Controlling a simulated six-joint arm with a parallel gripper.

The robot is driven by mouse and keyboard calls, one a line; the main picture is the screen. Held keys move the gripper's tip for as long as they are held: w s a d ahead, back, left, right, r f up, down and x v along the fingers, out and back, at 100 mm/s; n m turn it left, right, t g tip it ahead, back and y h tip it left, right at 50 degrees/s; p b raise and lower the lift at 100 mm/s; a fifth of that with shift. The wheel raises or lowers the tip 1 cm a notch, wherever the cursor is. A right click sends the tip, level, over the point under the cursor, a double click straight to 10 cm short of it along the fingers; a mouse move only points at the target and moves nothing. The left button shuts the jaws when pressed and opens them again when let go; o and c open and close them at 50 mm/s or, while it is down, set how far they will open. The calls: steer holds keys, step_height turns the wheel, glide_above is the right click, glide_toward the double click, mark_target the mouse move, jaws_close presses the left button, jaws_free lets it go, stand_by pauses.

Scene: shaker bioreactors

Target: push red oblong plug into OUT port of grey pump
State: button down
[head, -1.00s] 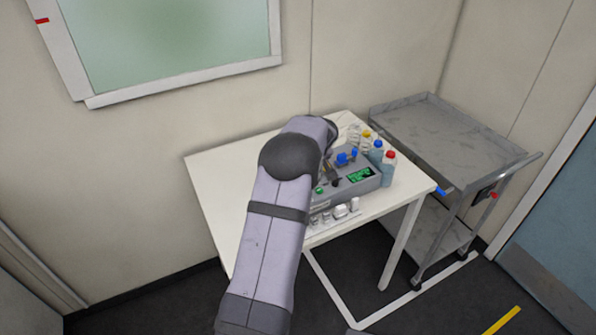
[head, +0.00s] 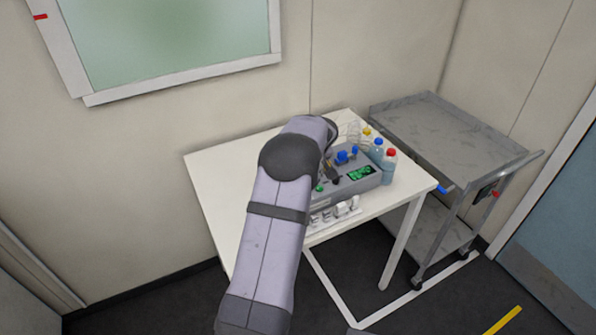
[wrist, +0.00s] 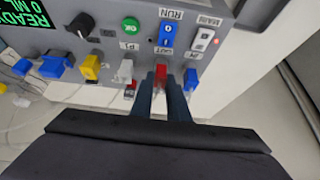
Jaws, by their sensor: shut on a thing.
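The grey pump (head: 366,184) stands on the white table, partly hidden behind my arm in the head view. In the wrist view its panel (wrist: 225,12) fills the upper part, with upside-down lettering. My gripper (wrist: 161,92) is shut on the red oblong plug (wrist: 160,77), which shows between the two dark fingers. The plug is at the panel, just below the OUT label (wrist: 161,51). The fingers hide the port, so how deep the plug sits cannot be told.
Beside the plug are a blue fitting (wrist: 191,79), a white one (wrist: 123,72) and a yellow one (wrist: 90,67). A green button (wrist: 130,25), blue switch (wrist: 166,33) and black knob (wrist: 82,25) are close by. Capped bottles (head: 388,168) stand behind the pump.

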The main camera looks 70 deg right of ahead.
steer(key=c, duration=1.6)
jaws_free()
steer(key=shift+c, duration=0.2)
steer(key=shift+s+r, duration=0.1)
steer(key=b+v, duration=0.2)
steer(key=v, duration=0.5)
steer(key=shift+b, duration=0.4)
